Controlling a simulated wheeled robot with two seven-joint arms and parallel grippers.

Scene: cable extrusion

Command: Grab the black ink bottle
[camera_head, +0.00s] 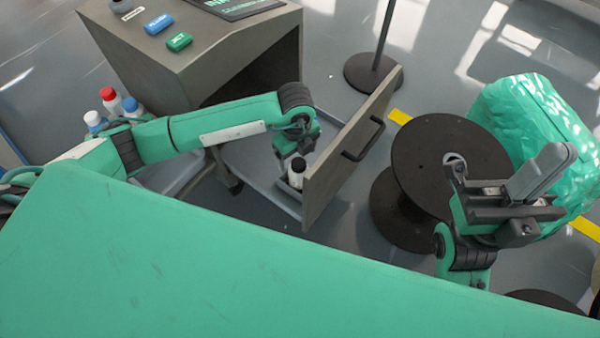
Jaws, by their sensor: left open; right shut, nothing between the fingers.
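A small bottle with a black top and a pale body (296,178) stands low beside the inner side of the grey drawer front (345,155), probably the black ink bottle. My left gripper (296,158) reaches down from the left and is open right at the bottle's top. The fingers partly hide the bottle, and I cannot tell whether they touch it. My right gripper (510,200) is shut and empty at the right, above the black spool, far from the bottle.
A grey cabinet (215,70) with blue and green buttons stands at the back left. Bottles with red and blue parts (110,100) sit behind my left arm. A black cable spool (450,150), a green wrapped bundle (535,105) and a stand base (373,73) are at the right.

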